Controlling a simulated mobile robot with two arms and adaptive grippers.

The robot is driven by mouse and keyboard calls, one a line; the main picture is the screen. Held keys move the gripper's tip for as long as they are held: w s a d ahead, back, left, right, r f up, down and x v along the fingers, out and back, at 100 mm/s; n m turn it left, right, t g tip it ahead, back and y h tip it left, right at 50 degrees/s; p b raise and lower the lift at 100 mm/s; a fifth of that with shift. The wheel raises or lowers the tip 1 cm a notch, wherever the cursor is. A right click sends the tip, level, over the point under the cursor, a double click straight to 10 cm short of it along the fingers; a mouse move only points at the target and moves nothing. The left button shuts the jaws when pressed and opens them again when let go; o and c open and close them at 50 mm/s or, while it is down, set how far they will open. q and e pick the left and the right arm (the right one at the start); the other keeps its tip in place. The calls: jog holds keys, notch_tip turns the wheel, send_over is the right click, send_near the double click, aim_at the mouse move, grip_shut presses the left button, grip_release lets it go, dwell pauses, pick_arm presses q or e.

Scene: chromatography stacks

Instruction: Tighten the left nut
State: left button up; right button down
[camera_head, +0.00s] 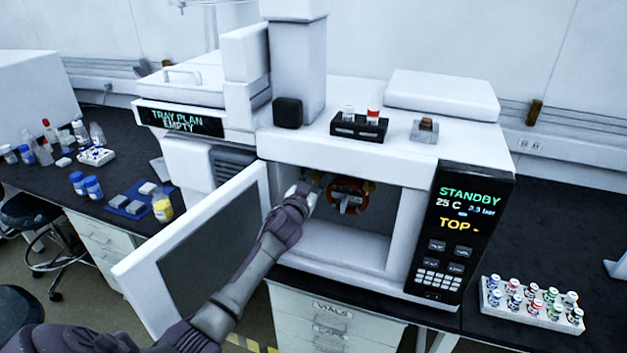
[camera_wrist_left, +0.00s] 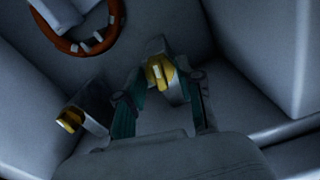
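The oven bay (camera_head: 345,245) of the white instrument is open, with its door swung out to the left. My left gripper (camera_head: 312,192) reaches into the bay; its fingertips are small and partly hidden in the head view. In the left wrist view, its two teal-padded fingers (camera_wrist_left: 163,82) stand on either side of a yellow nut (camera_wrist_left: 160,73) on a grey fitting. I cannot tell whether both pads touch it. A second yellow nut (camera_wrist_left: 69,121) on a grey block lies to the left in that view. My right gripper is out of view.
An orange-red coil (camera_head: 347,197) hangs in the bay beside the gripper; it also shows in the left wrist view (camera_wrist_left: 72,46). The open door (camera_head: 195,250) stands left of my forearm. The panel (camera_head: 458,235) right of the bay reads STANDBY. A vial rack (camera_head: 528,318) sits at right.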

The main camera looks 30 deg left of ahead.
pick_arm(q)
grip_shut()
jog(key=shift+m, duration=0.3)
jog(key=m, duration=0.2)
jog(key=shift+m, duration=0.3)
jog(key=m+b, duration=0.1)
jog(key=m, duration=0.7)
jog(key=shift+d+m, duration=0.1)
jog(key=shift+m, duration=0.3)
jog(key=shift+f+m, duration=0.15)
jog(key=shift+m, duration=1.45)
